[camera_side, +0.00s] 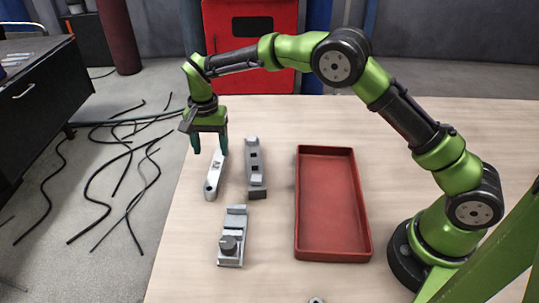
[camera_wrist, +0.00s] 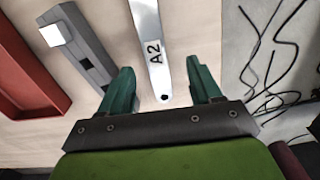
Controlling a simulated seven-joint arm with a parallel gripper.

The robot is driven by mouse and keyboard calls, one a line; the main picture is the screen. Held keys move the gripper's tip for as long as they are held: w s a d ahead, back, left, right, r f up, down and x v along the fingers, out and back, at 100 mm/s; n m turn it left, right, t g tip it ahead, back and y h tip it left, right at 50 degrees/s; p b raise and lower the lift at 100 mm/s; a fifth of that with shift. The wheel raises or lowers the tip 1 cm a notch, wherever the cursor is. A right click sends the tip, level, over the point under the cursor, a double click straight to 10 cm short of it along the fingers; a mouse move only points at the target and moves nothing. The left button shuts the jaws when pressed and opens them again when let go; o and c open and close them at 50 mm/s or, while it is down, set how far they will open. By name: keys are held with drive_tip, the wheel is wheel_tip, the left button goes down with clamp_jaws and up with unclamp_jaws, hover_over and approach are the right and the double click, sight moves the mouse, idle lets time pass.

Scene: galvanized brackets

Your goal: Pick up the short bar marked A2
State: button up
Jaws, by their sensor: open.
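The short bar marked A2 (camera_side: 214,176) is a light grey, rounded-end bar lying on the table near its left edge. In the wrist view the bar (camera_wrist: 151,48) runs up from between my fingers, with its A2 mark and a small hole near the closer end readable. My gripper (camera_side: 210,142) is above the far end of the bar, pointing down. Its two green fingers (camera_wrist: 164,88) are open, one on each side of the bar's line, with nothing held. Whether the fingertips are level with the bar cannot be told.
A grey bracket with dark square holes (camera_side: 254,166) lies just right of the bar; it also shows in the wrist view (camera_wrist: 85,48). A grey clamp-like part (camera_side: 233,236) lies nearer the front. A red tray (camera_side: 331,251) stands further right. Cables lie on the floor left of the table.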

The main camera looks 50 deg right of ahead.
sight(216, 165)
drive_tip(key=f, duration=0.4)
drive_tip(key=shift+s+d+f, duration=0.15)
drive_tip(key=shift+s+d, duration=0.1)
drive_tip(key=shift+s, duration=0.05)
drive_tip(key=shift+f, duration=0.5)
clamp_jaws()
